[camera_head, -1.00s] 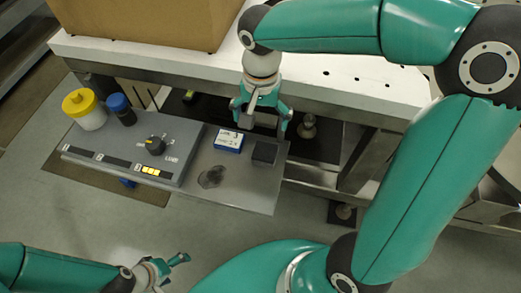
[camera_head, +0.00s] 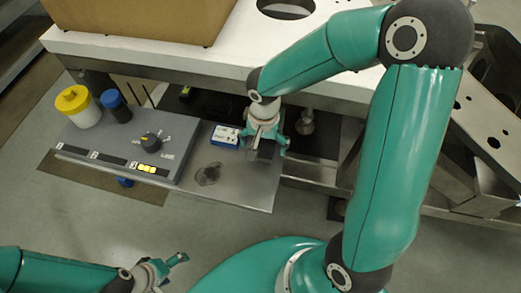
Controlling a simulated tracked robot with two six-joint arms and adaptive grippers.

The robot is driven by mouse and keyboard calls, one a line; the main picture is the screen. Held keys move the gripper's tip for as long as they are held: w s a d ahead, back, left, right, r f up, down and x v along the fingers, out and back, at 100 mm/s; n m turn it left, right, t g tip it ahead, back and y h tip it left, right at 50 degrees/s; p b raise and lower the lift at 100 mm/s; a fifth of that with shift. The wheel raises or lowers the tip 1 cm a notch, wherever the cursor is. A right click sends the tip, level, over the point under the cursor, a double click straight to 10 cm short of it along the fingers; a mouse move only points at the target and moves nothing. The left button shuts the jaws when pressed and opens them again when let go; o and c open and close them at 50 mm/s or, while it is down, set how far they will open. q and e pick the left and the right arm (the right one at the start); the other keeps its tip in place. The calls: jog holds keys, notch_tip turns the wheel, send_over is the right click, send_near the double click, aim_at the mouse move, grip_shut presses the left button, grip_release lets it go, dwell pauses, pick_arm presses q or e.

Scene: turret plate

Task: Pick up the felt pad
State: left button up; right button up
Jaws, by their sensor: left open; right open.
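The felt pad, seemingly the small dark grey block (camera_head: 262,154), sits near the right end of the grey plate (camera_head: 240,188). My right gripper (camera_head: 263,148) is open and points down at it. Its fingers appear on either side of the block and partly hide it. I cannot tell whether the fingers touch it or are still above it. My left gripper (camera_head: 170,270) is open and empty over the floor at the lower left, apart from the plate.
A blue box with a white top (camera_head: 225,136) stands just left of the block. A dark smudge (camera_head: 208,174) marks the plate. A grey dial panel (camera_head: 125,145), a yellow-lidded jar (camera_head: 79,106) and a blue-capped jar (camera_head: 116,106) are left. A cardboard box (camera_head: 140,18) stands behind.

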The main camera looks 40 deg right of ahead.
aim_at(263, 147)
jog(key=shift+f, duration=0.35)
jog(key=c, duration=1.1)
jog(key=shift+r, duration=0.2)
jog(key=shift+c, duration=0.2)
notch_tip(263, 147, up, 20)
jog(key=p, duration=0.2)
jog(key=shift+f, duration=0.15)
